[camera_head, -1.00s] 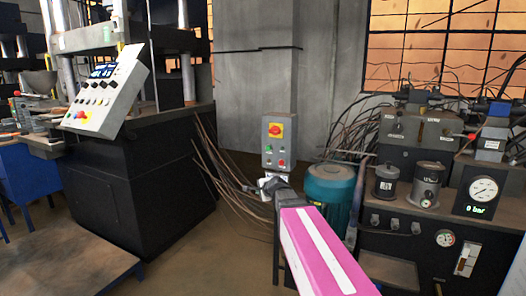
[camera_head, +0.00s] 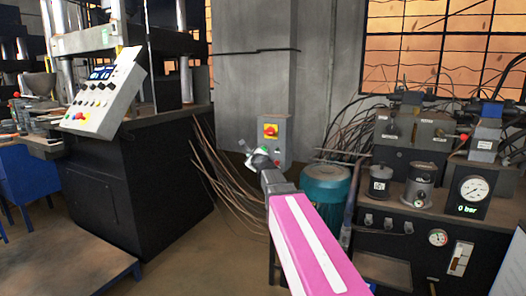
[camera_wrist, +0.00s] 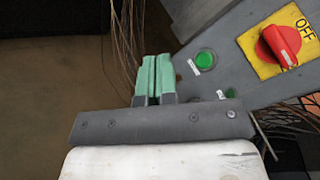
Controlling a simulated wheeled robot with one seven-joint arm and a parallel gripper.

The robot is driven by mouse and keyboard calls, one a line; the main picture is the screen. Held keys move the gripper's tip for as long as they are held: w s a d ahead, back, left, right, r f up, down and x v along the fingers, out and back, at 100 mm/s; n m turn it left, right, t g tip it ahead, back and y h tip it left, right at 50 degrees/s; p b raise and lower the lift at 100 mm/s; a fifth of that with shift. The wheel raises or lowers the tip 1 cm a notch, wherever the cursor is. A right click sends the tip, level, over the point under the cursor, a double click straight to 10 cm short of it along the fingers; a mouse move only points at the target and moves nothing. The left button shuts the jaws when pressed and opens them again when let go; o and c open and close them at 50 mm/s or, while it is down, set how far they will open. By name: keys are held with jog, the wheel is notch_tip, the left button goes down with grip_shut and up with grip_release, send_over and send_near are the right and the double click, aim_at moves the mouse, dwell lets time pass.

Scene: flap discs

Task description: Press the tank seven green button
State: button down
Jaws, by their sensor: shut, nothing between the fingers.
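A grey control box (camera_head: 283,150) stands on a post in the middle of the head view. It carries a red rotary switch (camera_wrist: 280,44) on a yellow plate marked OFF. In the wrist view a green button (camera_wrist: 205,62) with a small white label sits left of that switch. The labels are too small to read. My gripper (camera_wrist: 154,58) is shut and empty, its green fingers together, just left of the first green button. In the head view my gripper covers the box's lower left.
A large press with a slanted control panel (camera_head: 101,97) stands at left. A teal motor (camera_head: 326,192) is right of my arm. A hydraulic bench with a gauge (camera_head: 474,188) is at right. Loose cables (camera_head: 222,178) hang left of the box.

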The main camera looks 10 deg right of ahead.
jog(key=w+d, duration=0.5)
jog(key=w, duration=0.2)
dwell(0.3)
jog(key=shift+w+d, duration=0.2)
dwell(1.9)
jog(key=shift+w+d, duration=0.15)
jog(key=shift+w, duration=0.05)
jog(key=shift+w+d, duration=0.25)
jog(key=shift+w, duration=0.15)
dwell(1.1)
jog(key=shift+s, duration=0.15)
jog(key=shift+s+a, duration=0.5)
jog(key=shift+s, duration=0.1)
jog(key=shift+s, duration=0.1)
jog(key=s+a, duration=0.1)
jog(key=s, duration=0.1)
jog(key=s+a, duration=0.2)
dwell(0.5)
